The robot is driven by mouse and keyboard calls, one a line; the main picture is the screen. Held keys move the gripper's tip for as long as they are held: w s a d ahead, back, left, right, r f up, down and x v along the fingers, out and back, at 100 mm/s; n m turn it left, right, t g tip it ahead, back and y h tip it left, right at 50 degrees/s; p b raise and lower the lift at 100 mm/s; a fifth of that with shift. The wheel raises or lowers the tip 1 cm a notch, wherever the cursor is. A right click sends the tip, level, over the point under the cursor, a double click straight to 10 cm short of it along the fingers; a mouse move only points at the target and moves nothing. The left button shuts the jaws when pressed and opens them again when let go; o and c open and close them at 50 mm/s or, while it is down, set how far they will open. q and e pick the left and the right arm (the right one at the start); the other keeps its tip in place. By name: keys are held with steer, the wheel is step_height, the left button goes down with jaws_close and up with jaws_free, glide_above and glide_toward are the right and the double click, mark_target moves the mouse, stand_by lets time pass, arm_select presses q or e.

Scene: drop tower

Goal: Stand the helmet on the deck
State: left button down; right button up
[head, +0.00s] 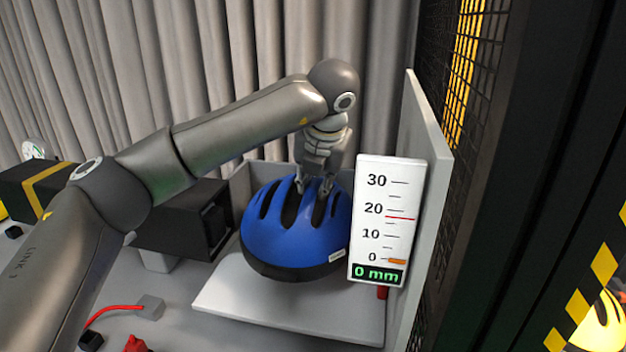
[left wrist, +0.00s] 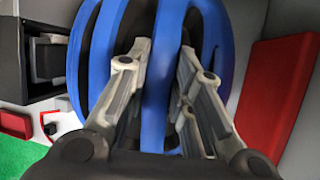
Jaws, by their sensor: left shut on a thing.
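The blue helmet (head: 290,240) with a black lower rim is upright over the pale grey deck (head: 235,305) in the head view. I cannot tell whether its rim touches the deck. My left gripper (head: 312,195) comes from above and is shut on a blue rib at the helmet's top, its fingers in the vents. In the left wrist view the helmet (left wrist: 215,40) fills the middle, and the fingers of my left gripper (left wrist: 160,85) sit on both sides of one rib. My right gripper is not in view.
A white gauge (head: 388,220) reading 0 mm stands right of the helmet, before a grey side panel (head: 425,150). A black box (head: 185,225) stands to the left. A red cable (head: 110,308) lies at the front left. Black mesh and a striped post are at the right.

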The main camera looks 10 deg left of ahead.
arm_select(q)
steer(key=shift+f+b, duration=1.9)
steer(key=shift+f, duration=0.65)
steer(key=c, duration=1.2)
jaws_free()
steer(key=shift+s, duration=0.1)
steer(key=v, duration=1.2)
